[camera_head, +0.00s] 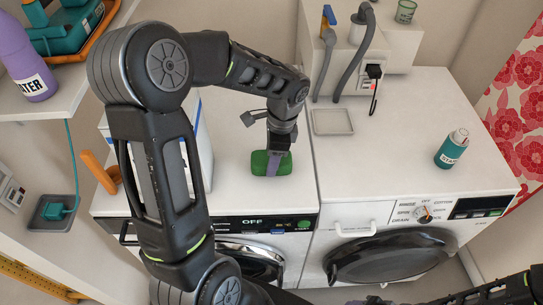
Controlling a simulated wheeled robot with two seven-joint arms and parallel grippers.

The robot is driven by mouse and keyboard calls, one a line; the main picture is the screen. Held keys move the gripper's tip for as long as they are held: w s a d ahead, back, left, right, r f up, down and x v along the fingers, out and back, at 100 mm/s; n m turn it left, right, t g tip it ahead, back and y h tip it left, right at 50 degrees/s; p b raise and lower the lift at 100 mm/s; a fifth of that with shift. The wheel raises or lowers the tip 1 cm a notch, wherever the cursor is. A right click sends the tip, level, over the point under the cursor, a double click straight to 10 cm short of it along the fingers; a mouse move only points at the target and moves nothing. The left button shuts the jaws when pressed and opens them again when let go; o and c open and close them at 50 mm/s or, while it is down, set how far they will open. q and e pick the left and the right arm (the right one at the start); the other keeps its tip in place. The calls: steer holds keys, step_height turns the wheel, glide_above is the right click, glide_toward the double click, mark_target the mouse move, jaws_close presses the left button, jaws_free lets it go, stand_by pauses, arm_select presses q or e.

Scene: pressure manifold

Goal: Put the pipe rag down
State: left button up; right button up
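A small green block-shaped thing (258,164), which I take to be the folded pipe rag, is at the top of the left machine, near its right edge. My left gripper (273,163) points down at it, with one greyish-purple finger in front of the rag's middle. The other finger is hidden, so I cannot tell if the gripper is closed on the rag. The rag seems to rest on the white top. My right gripper (370,301) shows only partly at the bottom edge, and its opening is not clear.
The right machine's top (400,115) is mostly clear, with a shallow grey tray (333,122) and a teal bottle (451,150). Grey hoses (352,65) rise behind. A purple bottle (24,60) stands on the left shelf. A white box (203,150) stands behind my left arm.

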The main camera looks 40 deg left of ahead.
arm_select(q)
steer(key=shift+f, duration=0.1)
steer(key=o, duration=1.4)
steer(key=shift+c, duration=0.2)
step_height(320, 180, up, 12)
steer(key=w+d, duration=0.1)
steer(key=shift+d+b, duration=0.2)
steer(key=shift+b, duration=0.1)
